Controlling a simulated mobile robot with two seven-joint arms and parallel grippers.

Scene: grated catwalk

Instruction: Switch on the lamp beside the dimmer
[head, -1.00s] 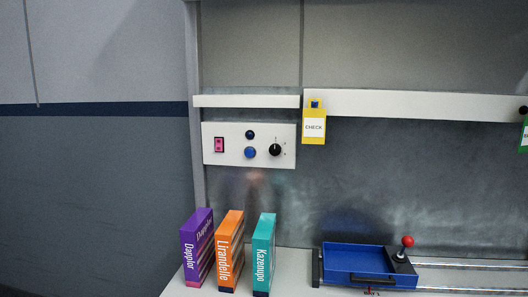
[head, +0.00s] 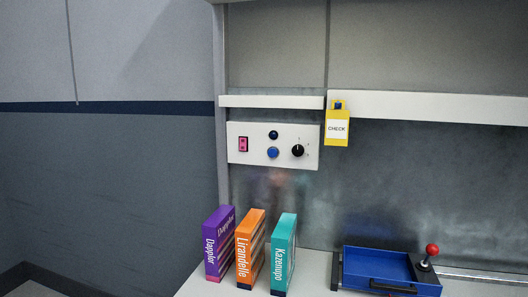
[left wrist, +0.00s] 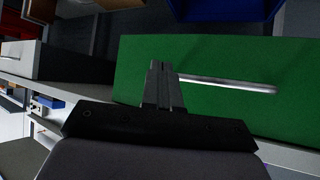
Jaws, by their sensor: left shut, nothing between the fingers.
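A pale control panel (head: 258,162) is mounted on the back wall below a white ledge in the head view. It carries a pink-red rocker switch (head: 243,144) at left, a small dark blue, unlit-looking round lamp (head: 273,135) at upper middle, and a blue round button (head: 273,152) below it. A black dimmer knob (head: 298,150) with small tick marks sits at the right. My left gripper (left wrist: 158,66) is shut and empty in the left wrist view, in front of a green surface. The panel cannot be made out there. My right gripper is not in view.
Purple, orange (head: 250,250) and teal boxes stand on the worktop below the panel. A yellow CHECK tag (head: 337,126) hangs right of the panel. A blue tray (head: 378,264) and red-knobbed lever (head: 432,250) are at lower right. A metal rod (left wrist: 235,84) crosses the green surface (left wrist: 220,60).

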